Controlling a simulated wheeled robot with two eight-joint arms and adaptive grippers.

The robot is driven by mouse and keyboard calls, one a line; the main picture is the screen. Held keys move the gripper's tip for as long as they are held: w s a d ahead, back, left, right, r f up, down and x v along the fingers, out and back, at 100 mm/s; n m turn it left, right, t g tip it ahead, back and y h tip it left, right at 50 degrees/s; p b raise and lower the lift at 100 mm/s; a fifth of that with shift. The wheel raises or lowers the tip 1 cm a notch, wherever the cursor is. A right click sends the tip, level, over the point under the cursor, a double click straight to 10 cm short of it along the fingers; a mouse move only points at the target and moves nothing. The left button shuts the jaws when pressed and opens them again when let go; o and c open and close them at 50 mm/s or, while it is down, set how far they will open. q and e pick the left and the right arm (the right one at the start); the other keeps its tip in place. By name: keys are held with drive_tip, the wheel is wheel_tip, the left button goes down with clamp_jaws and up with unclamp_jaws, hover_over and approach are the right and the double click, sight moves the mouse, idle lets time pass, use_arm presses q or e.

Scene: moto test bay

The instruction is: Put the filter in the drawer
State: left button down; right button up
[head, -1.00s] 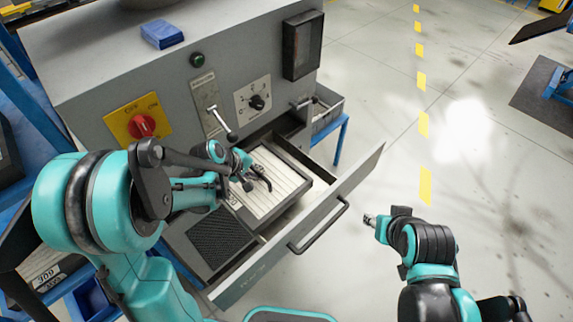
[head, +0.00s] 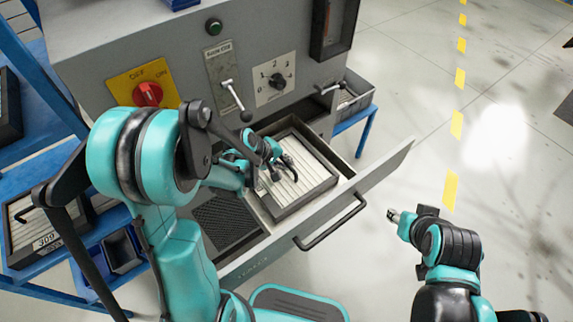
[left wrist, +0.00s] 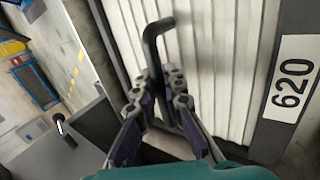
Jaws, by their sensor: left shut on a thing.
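The filter (head: 308,176) is a white pleated panel in a dark frame. In the left wrist view the filter (left wrist: 215,70) fills the right side and bears a 620 label and a dark bent handle. My left gripper (head: 278,172) is shut on that handle. The drawer (head: 385,178) is pulled open from the grey machine, with a long bar handle on its front. The filter is over or within the drawer's opening; I cannot tell if it touches the bottom.
A dark perforated panel (head: 226,222) lies left of the filter. Another filter marked 309 (head: 38,232) sits on a blue rack at the left. A lever (head: 236,102) juts from the machine above the drawer.

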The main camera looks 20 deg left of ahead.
use_arm(q)
drive_tip(key=shift+s+r, duration=0.15)
drive_tip(key=shift+r, duration=0.05)
drive_tip(key=shift+f, duration=0.15)
drive_tip(key=c, duration=2)
unclamp_jaws()
drive_tip(key=shift+f, duration=0.1)
drive_tip(key=o, duration=0.4)
drive_tip(key=shift+s+a+r+p, duration=0.1)
drive_tip(key=shift+r+p, duration=0.2)
drive_tip(key=shift+r, duration=0.25)
drive_tip(key=s+r+m+y+p, duration=0.1)
drive_tip(key=s+r+m, duration=0.2)
drive_tip(key=s+r, duration=0.2)
drive_tip(key=s+a+r+m+t+y+p, duration=0.1)
drive_tip(key=s+r+m, duration=0.3)
drive_tip(key=s+r, duration=0.2)
drive_tip(key=s+a+r+m+y+p, duration=0.1)
drive_tip(key=s+r+m+y+p, duration=0.1)
drive_tip(key=s+r, duration=0.3)
drive_tip(key=shift+s+r+m+t, duration=0.3)
drive_tip(key=shift+r+m+t, duration=0.1)
drive_tip(key=shift+r+m, duration=0.4)
